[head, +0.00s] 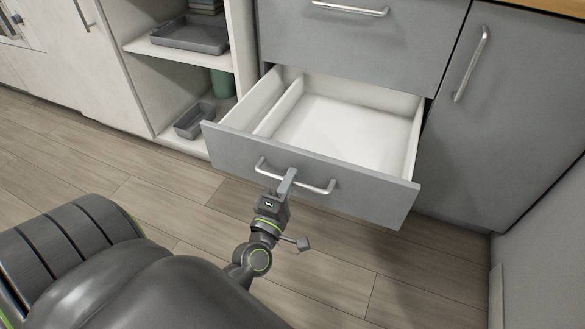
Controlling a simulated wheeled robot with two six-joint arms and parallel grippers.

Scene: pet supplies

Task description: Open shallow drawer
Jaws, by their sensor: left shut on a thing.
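The grey drawer (350,189) is pulled out from the cabinet in the head view. Its white interior (335,130) shows a divider on the left side and looks empty. The metal bar handle (318,188) runs across the drawer front. My left gripper (287,183) is shut on the handle, near its middle, reaching up from below in the picture. My right gripper is not in view.
Another closed grey drawer (365,45) sits above the open one, and a grey cabinet door (500,110) is at the right. Open shelves at the left hold a grey tray (190,38) and a grey bin (194,122). Wood floor (150,200) is clear in front.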

